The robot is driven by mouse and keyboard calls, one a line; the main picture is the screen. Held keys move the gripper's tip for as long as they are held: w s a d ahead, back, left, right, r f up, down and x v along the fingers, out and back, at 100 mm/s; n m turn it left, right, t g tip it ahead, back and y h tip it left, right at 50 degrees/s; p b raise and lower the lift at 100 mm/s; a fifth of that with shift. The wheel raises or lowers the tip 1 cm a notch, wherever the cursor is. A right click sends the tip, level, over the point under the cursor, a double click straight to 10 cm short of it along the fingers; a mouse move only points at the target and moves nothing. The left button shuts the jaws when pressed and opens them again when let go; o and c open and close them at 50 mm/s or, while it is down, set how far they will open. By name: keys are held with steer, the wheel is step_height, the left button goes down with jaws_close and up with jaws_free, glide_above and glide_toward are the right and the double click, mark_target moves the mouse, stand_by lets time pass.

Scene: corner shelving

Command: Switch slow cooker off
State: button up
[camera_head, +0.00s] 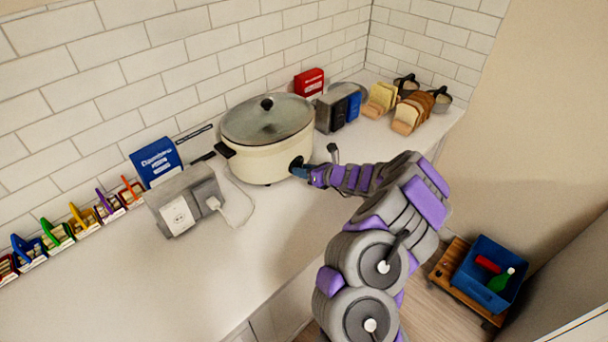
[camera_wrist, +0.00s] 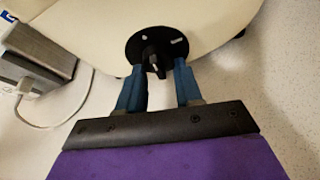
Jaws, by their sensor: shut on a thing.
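The slow cooker (camera_head: 269,154) is cream-coloured with a dark glass lid and stands on the counter by the tiled wall. Its round black control dial (camera_wrist: 153,58) is on the front, with small white marks on the plate. My gripper (camera_head: 300,171) reaches the cooker's front from the right. In the wrist view my gripper (camera_wrist: 162,75) has its two blue fingers on either side of the dial's knob, shut on it. The fingertips partly cover the dial plate. I cannot read which setting the dial points to.
A grey outlet box (camera_head: 185,205) with a plugged-in white cord stands left of the cooker. A blue box (camera_head: 157,162), a red box (camera_head: 309,82) and bread (camera_head: 408,112) also stand on the counter. The front counter is clear.

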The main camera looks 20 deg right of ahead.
steer(key=shift+f+n+h+b, duration=0.15)
steer(key=shift+n+h+b, duration=0.4)
steer(key=shift+b, duration=0.4)
steer(key=shift+d+n+b, duration=0.1)
steer(key=shift+n+b, duration=0.25)
steer(key=shift+b, duration=0.15)
steer(key=shift+w+r+t, duration=0.1)
steer(key=shift+r+t, duration=0.15)
steer(key=shift+t, duration=0.05)
steer(key=o, duration=1.1)
steer(key=shift+c, duration=0.2)
steer(key=p+v, duration=0.4)
steer(key=v, duration=1.3)
steer(key=shift+r, duration=0.1)
